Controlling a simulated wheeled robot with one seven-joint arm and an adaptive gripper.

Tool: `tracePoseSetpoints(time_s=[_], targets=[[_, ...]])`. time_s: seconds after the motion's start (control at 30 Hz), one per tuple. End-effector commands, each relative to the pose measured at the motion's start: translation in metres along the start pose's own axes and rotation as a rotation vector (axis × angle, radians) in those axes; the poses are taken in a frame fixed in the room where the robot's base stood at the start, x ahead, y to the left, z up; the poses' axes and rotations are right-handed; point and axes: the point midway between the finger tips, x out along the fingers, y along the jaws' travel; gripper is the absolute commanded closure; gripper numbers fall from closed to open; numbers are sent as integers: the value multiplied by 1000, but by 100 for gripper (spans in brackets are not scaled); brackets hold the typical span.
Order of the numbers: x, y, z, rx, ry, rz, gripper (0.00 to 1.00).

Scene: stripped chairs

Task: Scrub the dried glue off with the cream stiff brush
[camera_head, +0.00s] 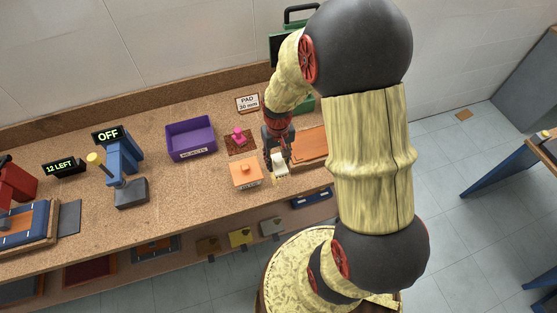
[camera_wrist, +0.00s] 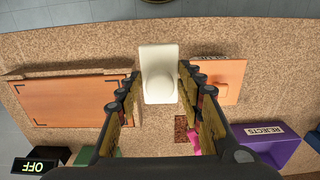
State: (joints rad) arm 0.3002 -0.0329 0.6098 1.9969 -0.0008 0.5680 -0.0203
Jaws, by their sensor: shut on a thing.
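My gripper (camera_head: 279,160) is over the front part of the speckled bench, between an orange board and an orange block. Its fingers (camera_wrist: 159,82) are shut on a cream, block-shaped thing, which I take to be the cream stiff brush (camera_wrist: 158,70); it also shows below the fingers in the head view (camera_head: 280,171). Its bristles are hidden, and I cannot tell whether it touches the bench. The orange board (camera_wrist: 80,101), with dark corner marks, lies left of the brush in the wrist view and right of it in the head view (camera_head: 313,144). I cannot make out dried glue.
The orange block (camera_head: 246,173) with a knob stands close beside my gripper. A pink-handled thing (camera_head: 238,134) on a dark brown patch and a purple REJECTS bin (camera_head: 190,139) are farther left. A blue device (camera_head: 122,160) stands near an OFF display (camera_head: 107,135).

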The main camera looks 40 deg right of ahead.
Motion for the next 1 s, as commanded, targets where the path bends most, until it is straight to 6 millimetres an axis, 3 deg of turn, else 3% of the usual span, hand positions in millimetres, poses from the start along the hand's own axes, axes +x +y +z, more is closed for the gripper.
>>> tracePoseSetpoints(time_s=[0.17, 0.37, 1.0], targets=[[-1, 0, 0, 0, 0, 0, 83], [12, 0, 0, 0, 0, 0, 83], [75, 0, 0, 1, 0, 0, 83]])
